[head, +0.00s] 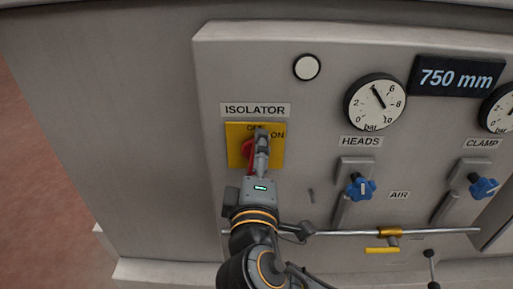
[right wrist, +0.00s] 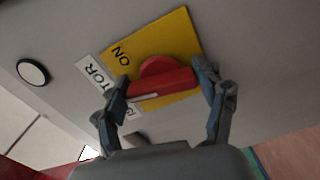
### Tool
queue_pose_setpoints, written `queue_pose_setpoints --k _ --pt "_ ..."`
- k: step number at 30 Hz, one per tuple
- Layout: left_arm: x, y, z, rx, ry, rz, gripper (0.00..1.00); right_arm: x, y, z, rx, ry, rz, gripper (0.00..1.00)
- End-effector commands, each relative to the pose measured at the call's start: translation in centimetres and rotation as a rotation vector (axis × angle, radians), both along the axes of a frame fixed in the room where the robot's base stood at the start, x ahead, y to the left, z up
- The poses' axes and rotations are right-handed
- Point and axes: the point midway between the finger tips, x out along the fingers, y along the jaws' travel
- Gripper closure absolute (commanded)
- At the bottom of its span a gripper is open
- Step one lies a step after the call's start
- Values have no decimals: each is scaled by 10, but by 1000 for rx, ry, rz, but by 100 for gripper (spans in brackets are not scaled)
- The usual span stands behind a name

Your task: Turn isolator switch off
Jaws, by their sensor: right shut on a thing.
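The isolator switch is a red rotary handle (right wrist: 165,72) on a yellow plate (head: 236,131) under the ISOLATOR label (head: 254,110). My right gripper (head: 261,140) reaches up to it from below. In the right wrist view its two fingers (right wrist: 162,86) are shut on the two ends of the red bar. In the right wrist view the bar's white-marked end lies near the partly hidden label, away from ON. My left gripper is out of view.
A round white button (head: 306,67), a HEADS gauge (head: 375,101) and blue air knobs (head: 360,187) share the grey panel. A horizontal metal rail (head: 440,231) with a yellow-handled valve (head: 381,250) runs below, right of my arm.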

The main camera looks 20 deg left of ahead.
Motion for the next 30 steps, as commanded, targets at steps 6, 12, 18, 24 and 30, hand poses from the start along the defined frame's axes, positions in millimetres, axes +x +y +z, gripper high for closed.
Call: queue_pose_setpoints --k 6,12,18,24,30 --pt "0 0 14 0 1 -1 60 1 -1 3 -116 -35 -3 61" --pt "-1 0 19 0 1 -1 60 1 -1 2 -174 -50 -3 61" --pt "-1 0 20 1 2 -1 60 1 -1 1 -194 -57 -2 61" --pt "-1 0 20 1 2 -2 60 1 -1 1 -195 -59 -3 61" --pt "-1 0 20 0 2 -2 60 1 -1 1 -195 -59 -3 17"
